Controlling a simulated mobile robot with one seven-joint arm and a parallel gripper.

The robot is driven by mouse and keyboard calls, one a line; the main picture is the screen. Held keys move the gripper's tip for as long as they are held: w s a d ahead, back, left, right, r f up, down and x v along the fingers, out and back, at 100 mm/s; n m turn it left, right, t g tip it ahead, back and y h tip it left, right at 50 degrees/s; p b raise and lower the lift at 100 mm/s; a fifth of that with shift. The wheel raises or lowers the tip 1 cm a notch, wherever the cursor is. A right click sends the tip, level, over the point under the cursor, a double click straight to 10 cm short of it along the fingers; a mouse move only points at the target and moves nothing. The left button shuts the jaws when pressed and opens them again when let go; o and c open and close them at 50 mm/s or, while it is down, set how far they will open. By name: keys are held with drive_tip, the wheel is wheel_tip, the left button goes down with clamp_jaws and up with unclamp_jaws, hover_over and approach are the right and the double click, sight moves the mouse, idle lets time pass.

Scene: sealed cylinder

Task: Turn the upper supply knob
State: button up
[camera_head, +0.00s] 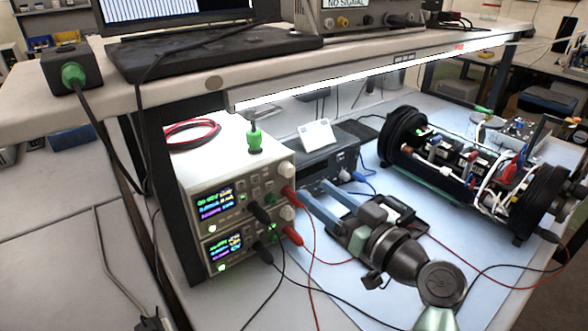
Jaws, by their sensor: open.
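Two bench power supplies are stacked under the shelf. The upper supply (235,195) has a lit display on its left and a pale round knob (288,169) near the right end of its front, above a red plug. The lower supply (240,243) has a similar pale knob (287,213). My gripper (317,190) is open, with two blue fingers pointing toward the upper left. Its fingertips are just right of the supplies in the picture and below the upper knob. They appear apart from the knob, with nothing between them; exact depth is unclear.
Red plugs (291,196) and black plugs (261,213) with cables stick out from the fronts. A dark instrument (325,160) stands behind my fingers. The shelf (330,62) hangs above. An open cylinder assembly (465,160) lies at right on the blue mat (480,275).

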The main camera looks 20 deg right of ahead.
sight(290, 172)
drive_tip(key=p+x, duration=0.1)
drive_tip(key=x, duration=0.6)
drive_tip(key=shift+w+a, duration=0.1)
drive_tip(key=shift+w, duration=0.2)
drive_tip(key=shift+c, duration=0.2)
clamp_jaws()
